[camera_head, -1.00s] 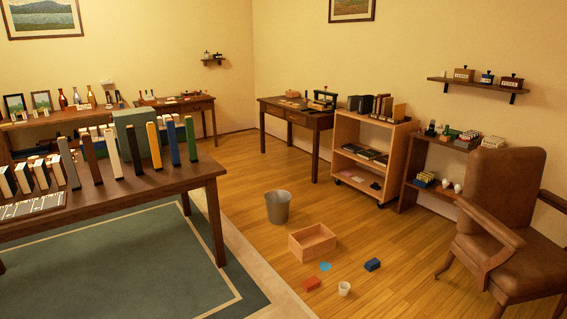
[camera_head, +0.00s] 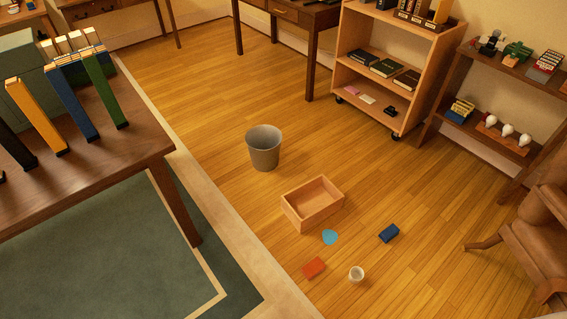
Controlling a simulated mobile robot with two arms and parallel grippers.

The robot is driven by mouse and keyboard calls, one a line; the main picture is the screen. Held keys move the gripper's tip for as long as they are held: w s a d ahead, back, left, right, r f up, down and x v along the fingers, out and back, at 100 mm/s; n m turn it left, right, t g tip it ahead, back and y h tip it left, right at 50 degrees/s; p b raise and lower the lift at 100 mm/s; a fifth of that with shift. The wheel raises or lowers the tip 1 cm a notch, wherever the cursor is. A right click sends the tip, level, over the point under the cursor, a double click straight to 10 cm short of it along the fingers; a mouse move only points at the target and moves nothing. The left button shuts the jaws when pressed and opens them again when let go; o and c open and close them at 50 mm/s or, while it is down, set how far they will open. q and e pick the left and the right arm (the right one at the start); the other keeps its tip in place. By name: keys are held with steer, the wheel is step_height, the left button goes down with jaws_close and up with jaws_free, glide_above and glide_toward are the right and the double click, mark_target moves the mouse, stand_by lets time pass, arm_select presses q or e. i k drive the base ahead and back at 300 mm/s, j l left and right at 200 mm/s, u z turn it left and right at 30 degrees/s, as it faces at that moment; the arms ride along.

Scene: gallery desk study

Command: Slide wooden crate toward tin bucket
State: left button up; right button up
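The wooden crate (camera_head: 300,217) is an open, empty box of light wood on the plank floor, right of the picture's middle. The tin bucket (camera_head: 263,150) is grey and stands upright on the floor, behind and to the left of the crate. A short strip of bare floor lies between them, so they are apart. Neither of my grippers shows in the head view.
A table (camera_head: 120,165) stands left, an armchair (camera_head: 535,240) right, a wheeled shelf (camera_head: 385,95) behind. Floor right of the bucket is clear.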

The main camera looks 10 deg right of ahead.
mark_target(307, 204)
steer(key=i+u, duration=0.2)
steer(key=i, duration=0.2)
steer(key=i+l+u, duration=0.15)
steer(key=i, duration=0.25)
steer(key=i+l+u, duration=0.2)
steer(key=i, duration=0.2)
